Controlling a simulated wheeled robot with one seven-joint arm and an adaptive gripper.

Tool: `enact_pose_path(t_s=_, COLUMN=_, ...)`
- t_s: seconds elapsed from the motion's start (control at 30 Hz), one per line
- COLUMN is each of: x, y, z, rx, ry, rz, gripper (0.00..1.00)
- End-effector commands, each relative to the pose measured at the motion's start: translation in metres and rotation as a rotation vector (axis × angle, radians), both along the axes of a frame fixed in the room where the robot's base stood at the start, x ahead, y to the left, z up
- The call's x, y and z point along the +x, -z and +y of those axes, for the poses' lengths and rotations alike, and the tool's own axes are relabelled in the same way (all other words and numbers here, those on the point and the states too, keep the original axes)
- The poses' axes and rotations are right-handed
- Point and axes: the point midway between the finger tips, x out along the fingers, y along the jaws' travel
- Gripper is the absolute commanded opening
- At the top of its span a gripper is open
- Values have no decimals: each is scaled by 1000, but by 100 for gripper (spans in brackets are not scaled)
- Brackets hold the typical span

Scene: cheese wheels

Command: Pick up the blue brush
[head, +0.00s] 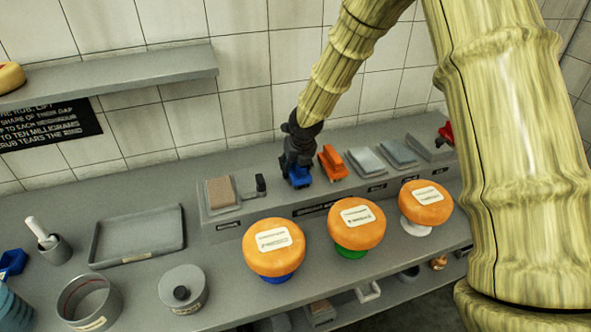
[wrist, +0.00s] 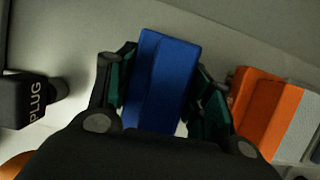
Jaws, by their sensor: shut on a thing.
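The blue brush (head: 299,177) is at the raised grey ledge behind the cheese wheels in the head view. In the wrist view the blue brush (wrist: 163,75) sits between the two fingers of my gripper (wrist: 165,88), one finger on each side. My gripper (head: 297,168) is shut on it from above. The underside of the brush is hidden, so I cannot tell whether it touches the ledge.
An orange brush (head: 332,163) stands close to the right of my gripper. A black plug (head: 261,184) is to the left. Grey blocks (head: 367,161) lie further right on the ledge (head: 285,203). Orange cheese wheels (head: 274,246) stand in front. An empty tray (head: 138,236) is at the left.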

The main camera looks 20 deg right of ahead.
Motion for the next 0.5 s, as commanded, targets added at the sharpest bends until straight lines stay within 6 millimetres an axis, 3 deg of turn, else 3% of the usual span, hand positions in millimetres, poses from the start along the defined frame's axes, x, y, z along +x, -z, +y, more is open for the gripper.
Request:
enact_pose_path(t_s=0.27, x=1, y=-27, z=0, rx=3, ry=2, rz=-5, gripper=22)
enact_pose_path(t_s=0.5, x=-32, y=-28, z=7, rx=-2, ry=-1, rz=-2, gripper=22)
